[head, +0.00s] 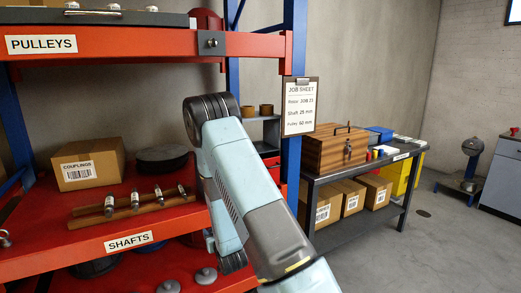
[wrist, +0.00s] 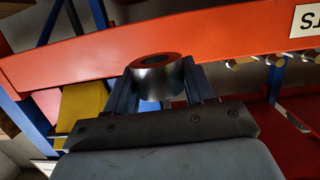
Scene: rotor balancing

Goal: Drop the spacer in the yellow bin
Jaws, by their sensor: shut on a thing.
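My gripper (wrist: 165,85) is shut on a metal ring, the spacer (wrist: 156,75), which sits between its two fingers in the wrist view. The spacer is round with a dark hole in its top. In the head view my arm hides most of the space around the gripper, and I cannot make out the spacer there. A yellow container, apparently the yellow bin (head: 413,170), shows at the right in the head view, partly behind the workbench. A yellow surface (wrist: 84,108) also shows at the left in the wrist view, well apart from the spacer.
A red shelf rack (head: 150,250) with shafts and a couplings box (head: 88,163) stands at the left. A dark workbench (head: 365,166) bears a wooden chest (head: 335,150), with cardboard boxes below. Open floor (head: 440,240) lies at the right.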

